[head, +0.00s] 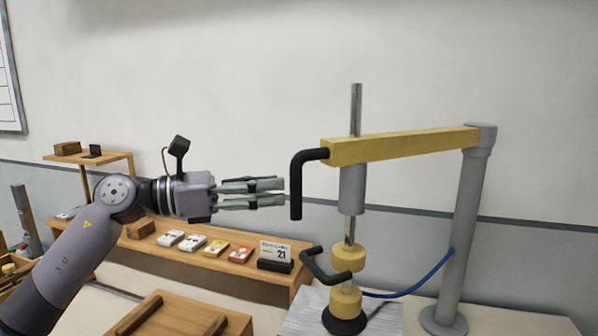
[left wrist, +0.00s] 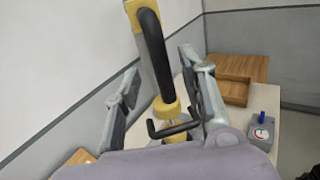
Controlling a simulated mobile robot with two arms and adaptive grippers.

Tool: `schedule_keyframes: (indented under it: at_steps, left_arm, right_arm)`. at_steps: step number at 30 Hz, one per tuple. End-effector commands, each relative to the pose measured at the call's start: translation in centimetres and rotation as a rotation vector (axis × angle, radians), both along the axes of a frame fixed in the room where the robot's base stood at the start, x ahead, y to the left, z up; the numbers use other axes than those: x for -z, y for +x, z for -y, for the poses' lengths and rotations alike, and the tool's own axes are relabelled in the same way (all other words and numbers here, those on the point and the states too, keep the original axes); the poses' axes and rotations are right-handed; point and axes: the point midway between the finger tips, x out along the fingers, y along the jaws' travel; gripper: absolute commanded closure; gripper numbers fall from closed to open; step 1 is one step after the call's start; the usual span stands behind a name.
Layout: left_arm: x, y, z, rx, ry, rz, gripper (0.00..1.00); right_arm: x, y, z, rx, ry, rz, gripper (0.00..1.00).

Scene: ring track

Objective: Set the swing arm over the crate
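The swing arm (head: 400,146) is a yellow beam running left from the top of a grey post (head: 465,220). Its black bent handle (head: 297,185) hangs at the beam's left end; it also shows in the left wrist view (left wrist: 155,50). My left gripper (head: 283,193) is open, its fingers pointing right, with the tips close to the handle. In the left wrist view the handle appears between the two spread fingers; I cannot tell whether they touch it. A shallow wooden box (left wrist: 236,92), perhaps the crate, is at right in that view. My right gripper is not in view.
Below the beam stand a grey cylinder (head: 352,190), yellow collars (head: 348,258) and a second black handle (head: 320,268). A blue cable (head: 410,291) runs to the post. A wooden shelf (head: 200,255) with small cards is behind my arm. A gauge box (left wrist: 262,130) stands at right.

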Motion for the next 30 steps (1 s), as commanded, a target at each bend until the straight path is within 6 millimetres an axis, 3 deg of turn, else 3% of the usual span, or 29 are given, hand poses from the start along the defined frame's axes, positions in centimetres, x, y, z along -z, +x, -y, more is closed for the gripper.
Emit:
schedule_keyframes:
  at_steps: [4,12,22,30]
  left_arm:
    - [-0.4,0.7,2.9,0.003,-0.001,-0.001,0.62]
    - [-0.1,1.5,5.4,0.000,-0.001,0.000,0.62]
    - [0.0,1.6,5.7,-0.001,-0.001,0.000,0.63]
    - [0.0,1.6,5.6,-0.001,-0.001,0.000,0.81]
  right_arm:
    - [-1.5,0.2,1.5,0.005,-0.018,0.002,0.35]
    - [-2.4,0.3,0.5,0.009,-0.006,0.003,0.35]
    - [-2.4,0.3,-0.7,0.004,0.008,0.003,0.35]
    - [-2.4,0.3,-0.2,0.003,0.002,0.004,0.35]
